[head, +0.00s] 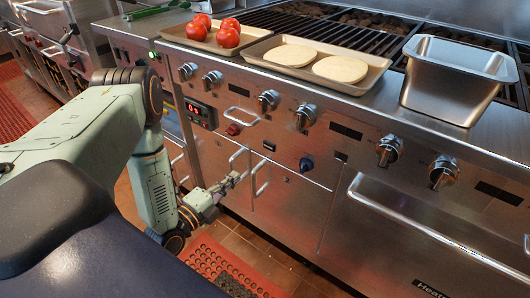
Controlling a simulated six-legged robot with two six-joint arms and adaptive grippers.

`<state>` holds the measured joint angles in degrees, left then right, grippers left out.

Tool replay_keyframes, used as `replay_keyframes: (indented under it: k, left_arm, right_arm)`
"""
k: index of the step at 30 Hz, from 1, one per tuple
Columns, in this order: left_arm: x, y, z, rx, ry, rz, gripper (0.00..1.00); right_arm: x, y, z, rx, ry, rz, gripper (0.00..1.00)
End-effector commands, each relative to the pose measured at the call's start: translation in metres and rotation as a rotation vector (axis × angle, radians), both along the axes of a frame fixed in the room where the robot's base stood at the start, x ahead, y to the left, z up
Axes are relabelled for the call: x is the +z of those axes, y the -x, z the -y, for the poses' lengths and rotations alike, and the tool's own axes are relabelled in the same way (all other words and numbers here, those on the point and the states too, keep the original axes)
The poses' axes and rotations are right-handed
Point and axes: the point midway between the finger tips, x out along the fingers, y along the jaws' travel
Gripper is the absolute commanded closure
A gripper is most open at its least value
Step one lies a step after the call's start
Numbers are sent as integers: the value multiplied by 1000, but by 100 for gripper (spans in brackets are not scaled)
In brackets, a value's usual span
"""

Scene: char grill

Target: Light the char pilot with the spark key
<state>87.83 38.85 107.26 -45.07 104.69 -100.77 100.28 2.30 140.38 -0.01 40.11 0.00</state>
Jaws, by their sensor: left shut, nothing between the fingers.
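My left gripper (232,181) is low in front of the steel grill front, close to the vertical door handles. Its fingers are shut and empty; I cannot tell whether they touch a handle. A red knob (233,129) sits on the panel above the gripper. A small black button (268,145) and a dark blue knob (306,164) are to its right. I cannot tell which of these, if any, is the spark key. No pilot flame can be made out. My right gripper is out of view.
Silver knobs (268,101) line the front, with a red-digit display (200,113). Above are a tray (335,81) with two pale rounds, a tray of tomatoes (226,37), a steel pan (456,74) and grates. A long handle (430,232) sticks out right. A red mat (225,268) lies below.

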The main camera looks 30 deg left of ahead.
Motion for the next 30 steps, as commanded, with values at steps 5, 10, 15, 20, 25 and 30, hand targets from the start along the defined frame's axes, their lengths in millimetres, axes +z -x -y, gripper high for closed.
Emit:
replay_keyframes:
  k: [5, 10, 15, 20, 25, 30]
  left_arm:
    - [0, 0, 0, 2, -30, 2, 100]
    - [0, -1, 0, 1, -28, 1, 100]
    - [0, -7, 1, -1, -28, 3, 100]
    - [-1, -30, 3, -4, -29, 7, 100]
    - [-2, -62, 6, -4, -30, 5, 100]
    - [-3, -94, 8, -5, -29, 4, 100]
  right_arm:
    - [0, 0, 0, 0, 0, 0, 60]
    - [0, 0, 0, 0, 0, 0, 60]
    - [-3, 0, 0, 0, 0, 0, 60]
    - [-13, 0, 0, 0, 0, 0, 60]
    - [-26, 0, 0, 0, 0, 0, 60]
    - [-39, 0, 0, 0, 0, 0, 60]
